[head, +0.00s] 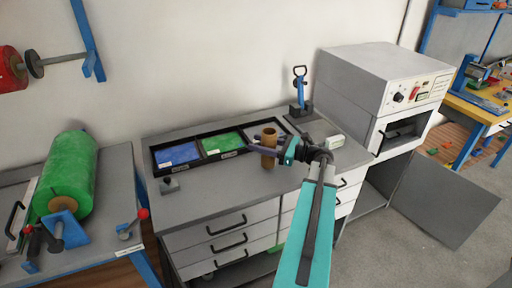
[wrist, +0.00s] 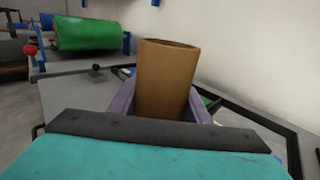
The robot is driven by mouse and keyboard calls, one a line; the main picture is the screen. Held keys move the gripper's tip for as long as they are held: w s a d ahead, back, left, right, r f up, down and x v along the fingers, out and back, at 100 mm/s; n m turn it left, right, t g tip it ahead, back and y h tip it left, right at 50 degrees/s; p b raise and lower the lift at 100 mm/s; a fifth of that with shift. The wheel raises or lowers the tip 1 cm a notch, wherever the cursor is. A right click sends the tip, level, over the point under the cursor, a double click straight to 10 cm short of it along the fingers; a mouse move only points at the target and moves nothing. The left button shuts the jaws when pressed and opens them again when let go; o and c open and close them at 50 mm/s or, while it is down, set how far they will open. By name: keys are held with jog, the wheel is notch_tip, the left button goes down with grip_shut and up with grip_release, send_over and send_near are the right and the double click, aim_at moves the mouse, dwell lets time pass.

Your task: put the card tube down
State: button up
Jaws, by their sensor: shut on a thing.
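The card tube (head: 268,146) is a brown, hollow cylinder. It stands upright in my gripper (head: 268,150), at the front edge of the black tray on the grey bench. In the wrist view the tube (wrist: 166,80) rises between the purple fingers of my gripper (wrist: 165,105), which are shut on it. Its open top faces up. Its lower end is hidden in the wrist view, and I cannot tell whether it touches the bench top.
The black tray (head: 150,160) holds blue and green sheets in compartments. A small grey block with a knob (head: 169,186) stands front left on the bench (head: 215,192). A blue lever tool (head: 299,88) stands behind right.

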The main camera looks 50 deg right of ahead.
jog(key=shift+x, duration=1.25)
jog(key=shift+d+f, duration=0.1)
jog(key=shift+f, duration=0.15)
jog(key=shift+f+p, duration=0.55)
jog(key=shift+f, duration=1.05)
jog(key=shift+f, duration=0.1)
jog(key=o, duration=1)
jog(key=shift+o, duration=0.2)
jog(key=shift+b+v, duration=1.1)
jog(key=shift+v, duration=4.9)
